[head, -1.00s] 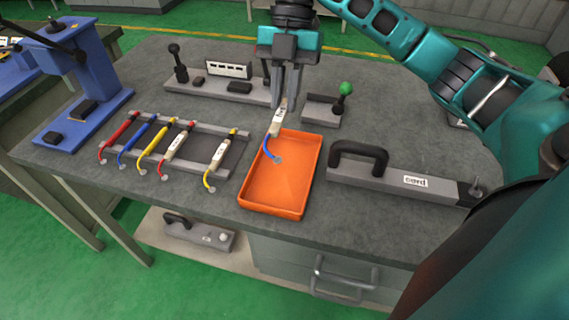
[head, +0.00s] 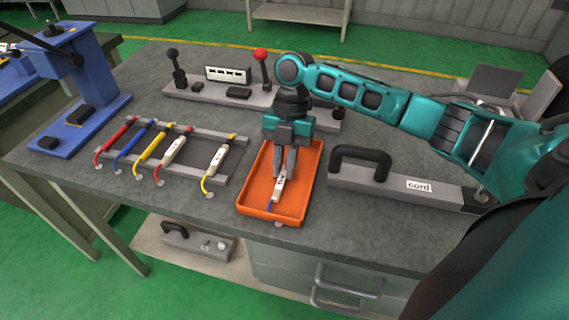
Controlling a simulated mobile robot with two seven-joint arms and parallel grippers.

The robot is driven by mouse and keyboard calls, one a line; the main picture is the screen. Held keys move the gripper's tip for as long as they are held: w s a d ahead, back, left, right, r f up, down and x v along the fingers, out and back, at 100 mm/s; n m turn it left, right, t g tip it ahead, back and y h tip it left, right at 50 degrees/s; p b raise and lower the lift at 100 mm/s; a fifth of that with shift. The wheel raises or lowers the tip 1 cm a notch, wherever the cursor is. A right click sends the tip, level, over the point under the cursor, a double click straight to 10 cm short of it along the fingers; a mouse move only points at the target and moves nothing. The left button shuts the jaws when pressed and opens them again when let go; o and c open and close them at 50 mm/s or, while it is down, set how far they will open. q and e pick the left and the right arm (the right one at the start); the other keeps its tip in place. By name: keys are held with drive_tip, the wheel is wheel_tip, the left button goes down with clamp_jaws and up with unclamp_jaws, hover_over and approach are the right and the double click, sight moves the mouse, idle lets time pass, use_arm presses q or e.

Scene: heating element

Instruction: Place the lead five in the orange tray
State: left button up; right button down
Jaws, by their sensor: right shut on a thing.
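The orange tray (head: 253,191) lies on the grey table, right of the lead rack. My right gripper (head: 283,174) points down inside the tray's outline, shut on a white lead with a blue end (head: 279,188). The lead's blue end points toward the tray's near edge, and its clear tip shows at that edge. I cannot tell whether the lead touches the tray floor. The writing on the held lead is too small to read. My left gripper is not in view.
A rack (head: 228,166) left of the tray holds several coloured leads. A long grey block with a black handle (head: 358,160) and a "cord" label stands right of the tray. A panel with a red-knobbed lever (head: 261,56) stands behind. A blue press (head: 88,85) is at left.

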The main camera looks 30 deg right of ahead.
drive_tip(key=c, duration=1.1)
unclamp_jaws()
drive_tip(key=v, duration=1.2)
drive_tip(key=shift+a, duration=0.1)
